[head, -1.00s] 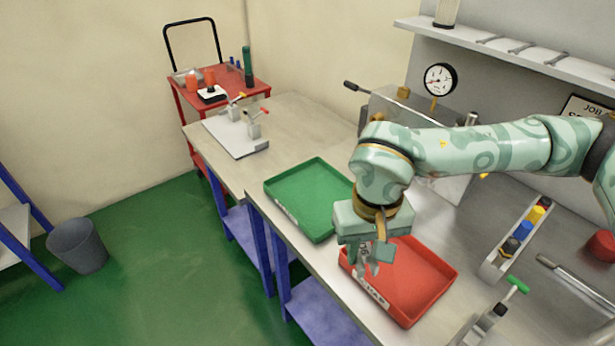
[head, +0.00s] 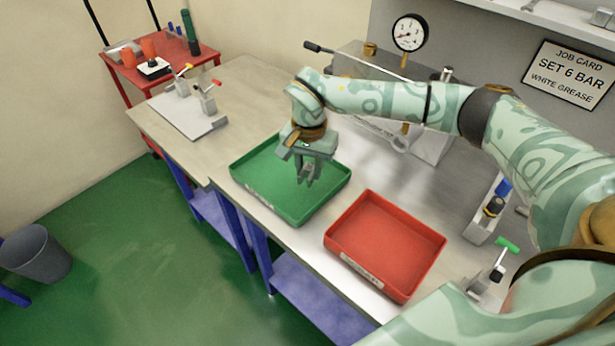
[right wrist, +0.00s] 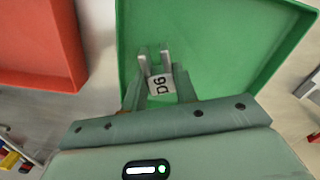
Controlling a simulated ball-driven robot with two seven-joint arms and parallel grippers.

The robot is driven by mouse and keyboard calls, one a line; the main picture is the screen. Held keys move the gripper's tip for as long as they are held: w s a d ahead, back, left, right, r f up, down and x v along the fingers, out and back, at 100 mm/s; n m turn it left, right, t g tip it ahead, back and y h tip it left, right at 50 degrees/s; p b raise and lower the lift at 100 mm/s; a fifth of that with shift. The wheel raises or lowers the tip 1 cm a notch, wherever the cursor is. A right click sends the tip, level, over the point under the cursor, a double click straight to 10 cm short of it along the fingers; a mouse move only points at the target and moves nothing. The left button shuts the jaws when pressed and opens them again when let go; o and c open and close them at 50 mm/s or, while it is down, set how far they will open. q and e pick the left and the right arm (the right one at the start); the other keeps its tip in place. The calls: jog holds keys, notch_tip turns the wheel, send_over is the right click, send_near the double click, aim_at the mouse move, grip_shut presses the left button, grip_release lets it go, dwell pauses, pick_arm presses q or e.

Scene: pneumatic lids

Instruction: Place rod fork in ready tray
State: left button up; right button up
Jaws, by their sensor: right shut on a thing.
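My right gripper (head: 309,172) is over the green tray (head: 328,199), pointing down. It is shut on the rod fork (right wrist: 155,62), a small grey metal piece with two prongs and a pale label, seen best in the right wrist view. In the head view the rod fork is small and partly hidden by the fingers. The green tray (right wrist: 210,40) fills the middle of the right wrist view and looks empty. I cannot tell whether the rod fork touches the tray floor. My left gripper is not in view.
A pressure gauge (head: 409,33) and a job card (head: 571,73) are at the back. A clamp plate (head: 184,115) lies at left.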

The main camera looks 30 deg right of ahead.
aim_at(308, 176)
jog(key=shift+w+f, duration=0.15)
jog(key=shift+f, duration=0.1)
notch_tip(308, 176, down, 3)
jog(key=shift+r+b, duration=0.15)
jog(key=shift+b, duration=0.2)
jog(key=shift+w+f, duration=0.1)
jog(key=shift+f, duration=0.2)
jog(key=shift+f, duration=0.1)
jog(key=o, duration=1)
notch_tip(308, 176, up, 12)
jog(key=shift+r+p, duration=0.2)
jog(key=shift+p, duration=0.85)
